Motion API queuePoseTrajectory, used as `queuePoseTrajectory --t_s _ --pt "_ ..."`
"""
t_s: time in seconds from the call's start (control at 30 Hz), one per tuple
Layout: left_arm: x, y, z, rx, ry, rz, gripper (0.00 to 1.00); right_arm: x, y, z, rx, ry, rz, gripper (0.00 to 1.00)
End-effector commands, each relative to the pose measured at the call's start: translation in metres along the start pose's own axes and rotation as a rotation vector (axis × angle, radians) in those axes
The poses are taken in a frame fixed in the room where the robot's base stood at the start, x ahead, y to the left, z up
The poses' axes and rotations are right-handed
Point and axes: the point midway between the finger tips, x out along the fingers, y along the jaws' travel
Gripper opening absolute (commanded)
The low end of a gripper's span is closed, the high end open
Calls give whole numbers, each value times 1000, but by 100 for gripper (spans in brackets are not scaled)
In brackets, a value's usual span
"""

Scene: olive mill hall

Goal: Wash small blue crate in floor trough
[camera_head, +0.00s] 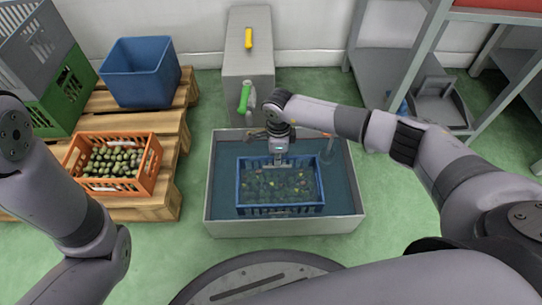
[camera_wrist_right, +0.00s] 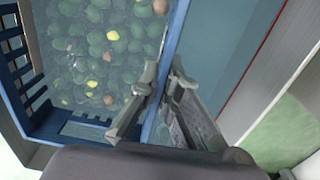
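The small blue crate (camera_head: 241,190) sits in the grey floor trough (camera_head: 285,229), surrounded by water. It holds several green olives and a few yellow and reddish ones, which look covered by water. My right gripper (camera_head: 279,160) is at the crate's far side, pointing down. In the right wrist view its fingers (camera_wrist_right: 164,72) close on both sides of the blue crate rim (camera_wrist_right: 180,28), with little gap. My left arm shows at the left of the head view, but its gripper is out of view.
An orange crate of olives (camera_head: 148,178), a large blue bin (camera_head: 141,72) and a green crate (camera_head: 65,92) stand on wooden pallets (camera_head: 172,122) at left. A grey block (camera_head: 249,50) stands behind the trough, and a metal rack (camera_head: 385,45) at right. Green floor is free around the trough.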

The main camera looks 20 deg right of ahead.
Motion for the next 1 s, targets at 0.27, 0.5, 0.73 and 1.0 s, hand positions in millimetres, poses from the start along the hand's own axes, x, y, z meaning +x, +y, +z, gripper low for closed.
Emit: queuePoseTrajectory --t_s 0.27,0.5,0.73,1.0 --pt "-4 1 -1 0 1 0 35 0 -1 12 -2 -3 -1 0" --pt "-9 2 -3 0 0 0 35 0 -1 33 -1 -3 -1 0" --pt "-14 3 -5 0 1 0 35 0 -1 48 0 -2 -1 0" --pt "-10 2 -4 0 1 0 35 -2 -1 44 1 -1 -1 0"
